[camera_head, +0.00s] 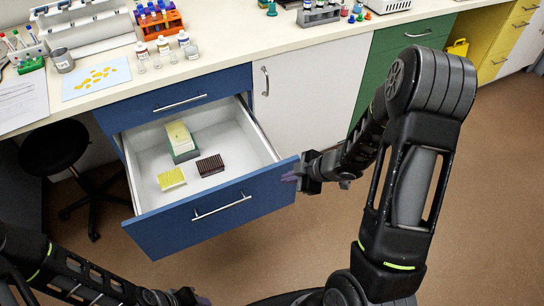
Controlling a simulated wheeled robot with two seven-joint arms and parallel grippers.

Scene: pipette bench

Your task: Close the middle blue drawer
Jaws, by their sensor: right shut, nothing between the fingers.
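The middle blue drawer (165,232) stands pulled well out below a shut blue top drawer (158,108). Its front has a silver bar handle (221,207). Inside its white tray lie a yellow-and-green box, a yellow rack and a dark brown rack. My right gripper (293,177) is shut and empty at the right end of the drawer front, by its upper corner. I cannot tell if it touches the panel. My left gripper (188,298) is low at the bottom edge, apart from the drawer and partly cut off; its jaws are unclear.
A white cabinet door (310,92) and green drawers (408,40) are right of the blue unit. A black stool (55,148) stands left of the open drawer. The bench top (225,62) holds bottles and racks. Brown floor (490,200) is clear at right.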

